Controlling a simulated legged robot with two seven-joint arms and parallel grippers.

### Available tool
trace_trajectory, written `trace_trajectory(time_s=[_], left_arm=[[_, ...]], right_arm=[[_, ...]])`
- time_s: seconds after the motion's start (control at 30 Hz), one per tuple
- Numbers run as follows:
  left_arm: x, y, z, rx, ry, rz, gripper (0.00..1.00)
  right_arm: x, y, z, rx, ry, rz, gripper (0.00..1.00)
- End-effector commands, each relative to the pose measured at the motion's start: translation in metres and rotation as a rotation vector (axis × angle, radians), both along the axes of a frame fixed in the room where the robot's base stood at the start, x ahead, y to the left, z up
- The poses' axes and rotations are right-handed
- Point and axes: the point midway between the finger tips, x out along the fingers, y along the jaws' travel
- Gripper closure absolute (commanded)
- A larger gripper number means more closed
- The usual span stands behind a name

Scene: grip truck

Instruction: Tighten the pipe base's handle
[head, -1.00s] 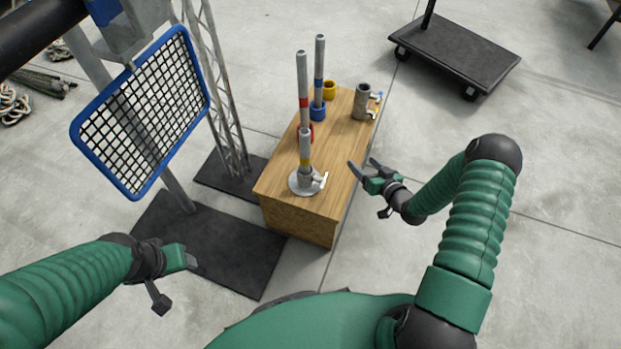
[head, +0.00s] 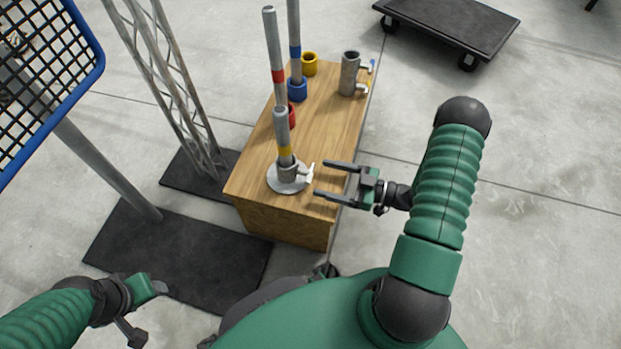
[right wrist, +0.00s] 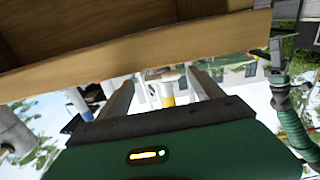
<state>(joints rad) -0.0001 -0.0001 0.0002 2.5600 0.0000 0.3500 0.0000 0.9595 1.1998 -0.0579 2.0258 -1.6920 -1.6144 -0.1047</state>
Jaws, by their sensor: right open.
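The pipe base (head: 287,178) is a round grey flange near the front end of the wooden box top. A short grey pipe with a yellow band (head: 283,135) stands upright in it. Its light handle (head: 306,172) sticks out on the right side. My right gripper (head: 319,178) is open and empty, its fingers pointing left with the tips close to the handle, one to each side of it in the picture; contact cannot be told. The yellow-banded pipe also shows between the fingers in the right wrist view (right wrist: 167,97). My left gripper (head: 156,288) is low at left, away from the box; its opening is unclear.
The wooden box (head: 335,115) also bears red (head: 291,116), blue (head: 297,89) and yellow (head: 309,65) sockets, tall pipes and a grey clamp fitting (head: 349,75). A blue-framed mesh panel (head: 45,75) and a lattice stand (head: 165,85) are at left.

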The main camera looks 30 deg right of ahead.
Motion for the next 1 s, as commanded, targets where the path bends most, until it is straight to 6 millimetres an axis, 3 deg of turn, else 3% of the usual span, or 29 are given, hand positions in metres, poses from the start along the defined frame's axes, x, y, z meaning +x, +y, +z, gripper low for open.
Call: trace_trajectory(time_s=[0.03, 0.2, 0.57, 1.0], left_arm=[[0.0, 0.0, -0.012, 0.0, 0.0, 0.0, 0.44], [0.0, 0.0, -0.023, 0.0, 0.0, 0.0, 0.44], [0.0, 0.0, -0.024, 0.0, 0.0, 0.0, 0.44], [0.0, 0.0, -0.024, 0.0, 0.0, 0.0, 0.44]], right_arm=[[0.009, 0.008, -0.005, 0.0, -0.003, 0.002, 0.24], [0.031, 0.026, -0.003, -0.001, -0.001, 0.001, 0.24], [0.038, 0.032, 0.001, 0.001, 0.0, -0.001, 0.24], [0.038, 0.031, 0.0, 0.001, 0.0, -0.002, 0.81]])
